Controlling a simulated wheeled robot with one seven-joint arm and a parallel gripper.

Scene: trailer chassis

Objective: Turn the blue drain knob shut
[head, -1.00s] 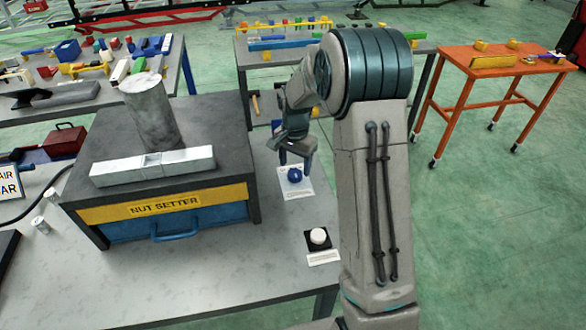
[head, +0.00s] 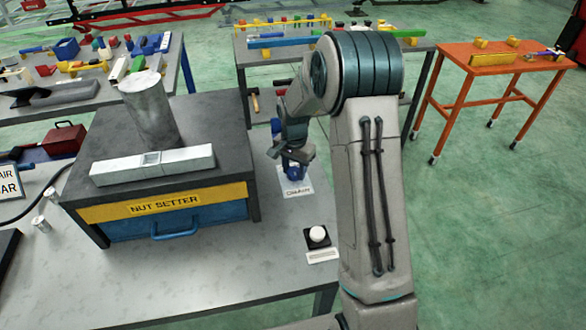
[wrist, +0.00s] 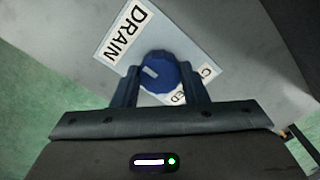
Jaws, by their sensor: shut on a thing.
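The blue drain knob (wrist: 158,70) sits on a white label plate (wrist: 122,42) that reads DRAIN, with a second word partly hidden by a finger. A pale pointer mark on the knob points to the upper left in the wrist view. My gripper (wrist: 160,84) is shut on the knob, one finger on each side of it. In the head view my gripper (head: 294,166) is down over the knob (head: 294,174), which is mostly covered. The label plate (head: 297,190) shows below it.
A nut setter box (head: 240,110) with a metal cylinder (head: 150,110) and a silver block (head: 152,165) on top stands left of the knob. A white button (head: 317,234) on a black base is nearer me. The grey tabletop (head: 220,270) in front is clear.

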